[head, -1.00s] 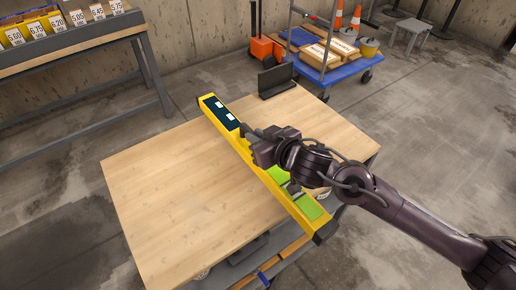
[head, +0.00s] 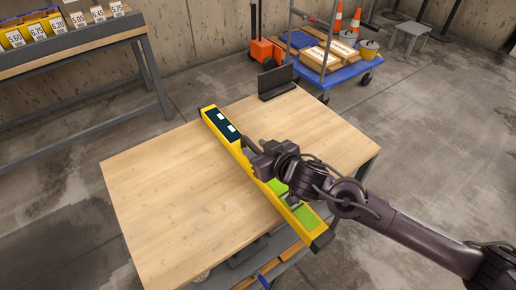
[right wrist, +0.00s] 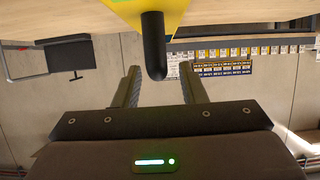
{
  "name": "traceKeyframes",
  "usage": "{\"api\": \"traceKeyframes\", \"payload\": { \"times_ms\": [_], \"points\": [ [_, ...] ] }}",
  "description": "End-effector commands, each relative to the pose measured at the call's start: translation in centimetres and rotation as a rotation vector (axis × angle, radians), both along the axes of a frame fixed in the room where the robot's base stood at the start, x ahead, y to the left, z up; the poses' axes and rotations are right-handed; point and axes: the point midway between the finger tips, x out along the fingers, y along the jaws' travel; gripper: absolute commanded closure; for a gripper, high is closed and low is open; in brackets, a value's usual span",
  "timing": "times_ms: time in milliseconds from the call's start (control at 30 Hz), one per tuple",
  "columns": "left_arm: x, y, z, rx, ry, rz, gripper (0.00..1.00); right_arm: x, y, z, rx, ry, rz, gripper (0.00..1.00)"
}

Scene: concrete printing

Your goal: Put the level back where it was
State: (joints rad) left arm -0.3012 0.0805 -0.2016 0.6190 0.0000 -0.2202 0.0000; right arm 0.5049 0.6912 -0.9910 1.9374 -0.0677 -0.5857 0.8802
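The long yellow level (head: 238,151) lies diagonally across the wooden table (head: 150,195), its near end over the front right edge. It has a dark panel with two light labels at the far end and green panels at the near end. My right gripper (head: 252,152) is at its middle, by a dark handle. In the right wrist view the level's yellow body (right wrist: 182,14) is at the top, and its black handle (right wrist: 154,45) reaches between my right fingertips (right wrist: 158,72). The fingers stand apart, with gaps beside the handle. My left gripper is not in view.
A black laptop-like stand (head: 277,82) is at the table's back corner. A blue cart (head: 338,76) with boxes and cones stands behind. A bench (head: 75,63) with labelled bins is at the left. The table's left part is clear.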

Motion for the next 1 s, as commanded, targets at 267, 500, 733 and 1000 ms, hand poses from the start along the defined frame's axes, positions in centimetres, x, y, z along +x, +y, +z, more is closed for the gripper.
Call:
{"api": "traceKeyframes", "payload": {
  "times_ms": [267,500,733,1000],
  "points": [
    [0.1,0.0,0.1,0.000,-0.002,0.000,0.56,-0.3,-0.3,0.3,-0.001,0.001,-0.001,0.62],
    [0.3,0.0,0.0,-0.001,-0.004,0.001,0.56,-3.8,-2.6,1.9,-0.003,0.002,-0.001,0.62],
    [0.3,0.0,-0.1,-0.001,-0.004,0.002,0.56,-7.4,-5.0,3.8,-0.004,0.001,0.000,0.62],
    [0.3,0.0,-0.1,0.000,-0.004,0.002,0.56,-9.2,-6.1,4.7,-0.001,0.001,0.000,0.62]
  ]
}}
